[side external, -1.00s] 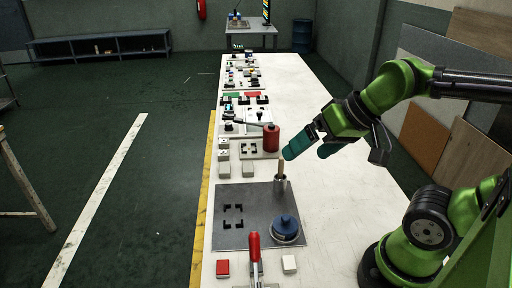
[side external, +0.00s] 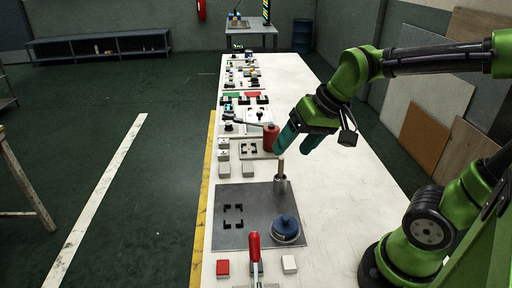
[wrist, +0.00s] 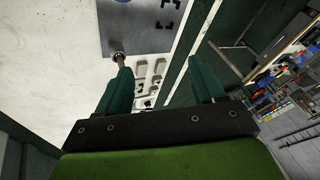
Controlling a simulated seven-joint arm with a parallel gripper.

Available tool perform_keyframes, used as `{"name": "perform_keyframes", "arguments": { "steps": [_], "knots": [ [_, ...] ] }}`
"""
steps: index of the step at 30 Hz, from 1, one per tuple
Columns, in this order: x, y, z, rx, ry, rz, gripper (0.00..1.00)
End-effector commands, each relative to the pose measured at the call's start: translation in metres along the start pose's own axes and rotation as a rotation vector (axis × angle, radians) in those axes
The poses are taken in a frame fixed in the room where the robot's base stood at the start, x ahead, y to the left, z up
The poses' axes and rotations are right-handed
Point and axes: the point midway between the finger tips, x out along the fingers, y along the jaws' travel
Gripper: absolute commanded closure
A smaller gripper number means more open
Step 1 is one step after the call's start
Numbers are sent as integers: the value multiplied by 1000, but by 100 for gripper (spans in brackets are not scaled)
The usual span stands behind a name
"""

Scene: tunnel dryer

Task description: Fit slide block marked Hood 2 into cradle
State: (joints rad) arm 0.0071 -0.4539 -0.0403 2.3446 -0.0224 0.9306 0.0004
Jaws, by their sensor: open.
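My gripper (side external: 295,141) is open and empty, above the white table right of the red cylinder; its two teal fingers also show in the wrist view (wrist: 165,88). Small pale blocks stand on the table left of it, among them one at the front left (side external: 223,170) and one to its right (side external: 248,168). Pale blocks also show between the fingers in the wrist view (wrist: 140,68). No marking is legible, so I cannot tell which is Hood 2. Black corner brackets stand on a pale plate (side external: 270,154) behind the blocks and on the grey plate (side external: 262,205); I cannot tell which is the cradle.
A metal holder with a wooden handle (side external: 280,182) stands close below my gripper. A red cylinder (side external: 270,138) is beside the fingers. A blue-knobbed round piece (side external: 286,228) and a red-handled clamp (side external: 254,246) stand in front. The table's right strip is clear.

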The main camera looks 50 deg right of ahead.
Motion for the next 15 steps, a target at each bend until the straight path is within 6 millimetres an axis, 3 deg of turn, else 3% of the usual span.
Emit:
{"name": "perform_keyframes", "arguments": {
  "steps": [1,8,15],
  "knots": [
    [9,0,-18,24,-35,24,32],
    [54,10,-96,131,-158,134,32],
    [118,35,-168,240,-261,284,32]
  ]
}}
